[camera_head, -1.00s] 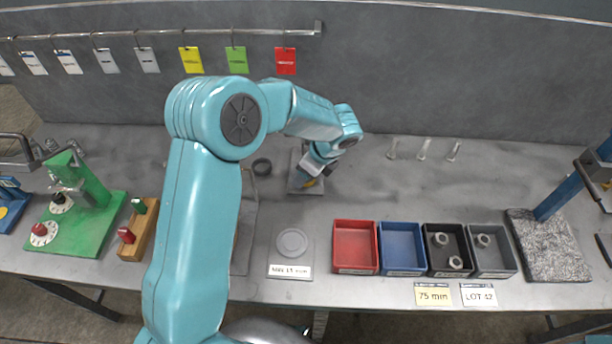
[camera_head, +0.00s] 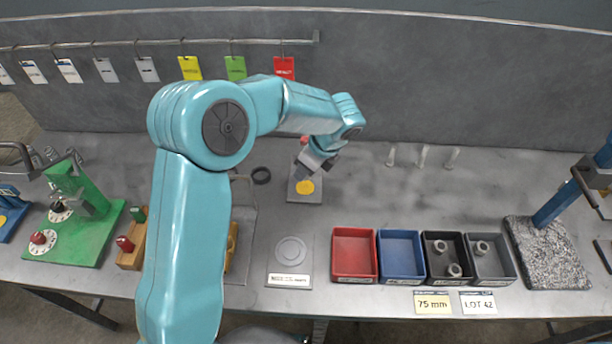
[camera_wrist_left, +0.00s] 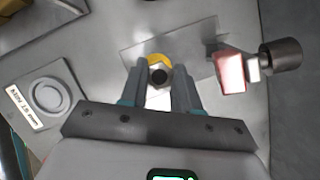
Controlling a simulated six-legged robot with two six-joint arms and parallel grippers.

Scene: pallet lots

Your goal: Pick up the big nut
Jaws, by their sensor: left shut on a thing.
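My left gripper (camera_head: 308,172) is just over a small grey plate (camera_head: 316,197) with a yellow disc (camera_head: 305,187) on it, at the back middle of the bench. In the left wrist view the left gripper (camera_wrist_left: 162,80) is shut on a grey hex nut (camera_wrist_left: 160,76) with a dark hole, the big nut. The yellow disc (camera_wrist_left: 156,59) shows behind the nut there. In the head view the nut is hard to make out at the fingertips. My right gripper is not in view.
Red (camera_head: 354,277), blue (camera_head: 403,274), black (camera_head: 432,268) and grey (camera_head: 502,270) bins stand to the right; the last two hold nuts. Several bolts (camera_head: 422,157) stand behind. A red-topped thing (camera_head: 304,140) is close behind the gripper.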

